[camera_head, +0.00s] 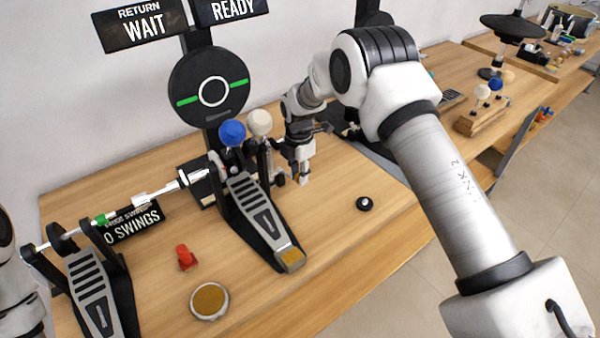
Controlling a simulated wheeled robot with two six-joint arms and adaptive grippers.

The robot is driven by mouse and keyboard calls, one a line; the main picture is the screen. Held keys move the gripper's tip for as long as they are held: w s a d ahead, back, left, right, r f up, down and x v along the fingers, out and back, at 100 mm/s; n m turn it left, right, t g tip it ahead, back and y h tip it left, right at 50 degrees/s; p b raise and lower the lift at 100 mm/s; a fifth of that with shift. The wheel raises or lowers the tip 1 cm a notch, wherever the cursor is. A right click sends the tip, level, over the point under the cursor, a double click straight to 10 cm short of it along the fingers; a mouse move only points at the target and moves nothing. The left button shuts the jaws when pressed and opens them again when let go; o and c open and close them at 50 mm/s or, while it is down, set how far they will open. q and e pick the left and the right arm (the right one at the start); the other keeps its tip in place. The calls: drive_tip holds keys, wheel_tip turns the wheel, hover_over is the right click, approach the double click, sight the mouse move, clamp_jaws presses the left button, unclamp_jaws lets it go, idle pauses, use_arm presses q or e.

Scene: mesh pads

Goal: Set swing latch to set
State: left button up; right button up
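I cannot tell for sure which part is the swing latch, and no setting on it is readable. A double drum pedal stands on the table; its right pedal (256,215) has a blue ball beater (231,133) and a cream ball beater (260,123) above it. My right gripper (294,180) points down just right of the beaters, close to the tabletop. Its fingers are small and partly hidden, so its opening and any contact are unclear. Part of my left arm shows at the left edge; its gripper is out of frame.
The left pedal (91,295) joins the right one by a silver rod (160,191). A red piece (186,258), a round tan-topped disc (209,301) and a black knob (364,203) lie on the table (330,268). Signs read "RETURN WAIT" (142,24) and "READY" (232,8).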

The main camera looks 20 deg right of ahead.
drive_tip(key=shift+o, duration=1.1)
wheel_tip(320, 180, up, 12)
